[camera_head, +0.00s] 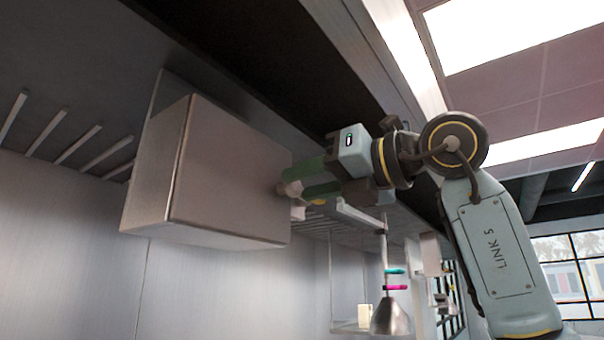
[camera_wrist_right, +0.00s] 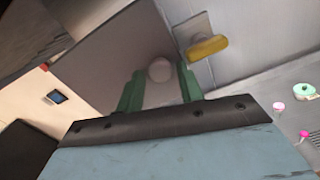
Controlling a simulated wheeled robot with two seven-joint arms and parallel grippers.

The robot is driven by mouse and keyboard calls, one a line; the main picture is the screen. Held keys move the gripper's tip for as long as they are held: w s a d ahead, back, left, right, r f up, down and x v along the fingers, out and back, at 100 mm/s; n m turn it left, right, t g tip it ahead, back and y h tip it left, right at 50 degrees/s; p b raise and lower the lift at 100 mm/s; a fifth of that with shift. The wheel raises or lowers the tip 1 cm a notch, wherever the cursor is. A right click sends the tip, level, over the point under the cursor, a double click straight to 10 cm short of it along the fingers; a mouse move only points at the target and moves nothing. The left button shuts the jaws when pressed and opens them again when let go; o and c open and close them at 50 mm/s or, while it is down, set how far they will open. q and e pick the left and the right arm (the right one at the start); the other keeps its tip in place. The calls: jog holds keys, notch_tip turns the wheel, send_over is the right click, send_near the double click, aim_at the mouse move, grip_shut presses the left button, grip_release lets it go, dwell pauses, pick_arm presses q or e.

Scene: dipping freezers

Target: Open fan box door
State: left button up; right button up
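The fan box (camera_head: 155,165) is a grey metal box mounted under the hood, with its door (camera_head: 225,170) as the broad face toward the right; the door looks closed. A small round knob (camera_head: 283,188) sits near the door's right edge. My right gripper (camera_head: 300,190) reaches it from the right, with its green fingers apart. In the right wrist view the pale knob (camera_wrist_right: 160,70) shows between the green fingertips (camera_wrist_right: 160,84). I cannot tell whether the fingers touch it. My left gripper is not in view.
A yellow piece (camera_wrist_right: 207,47) on a small plate is just right of the knob in the right wrist view. A hanging metal bell-shaped part (camera_head: 391,318) with coloured rings is below my right arm. Metal slats (camera_head: 62,132) are left of the box.

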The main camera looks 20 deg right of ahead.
jog(key=shift+x, duration=0.8)
jog(key=shift+s, duration=0.1)
grip_shut()
jog(key=shift+s, duration=0.15)
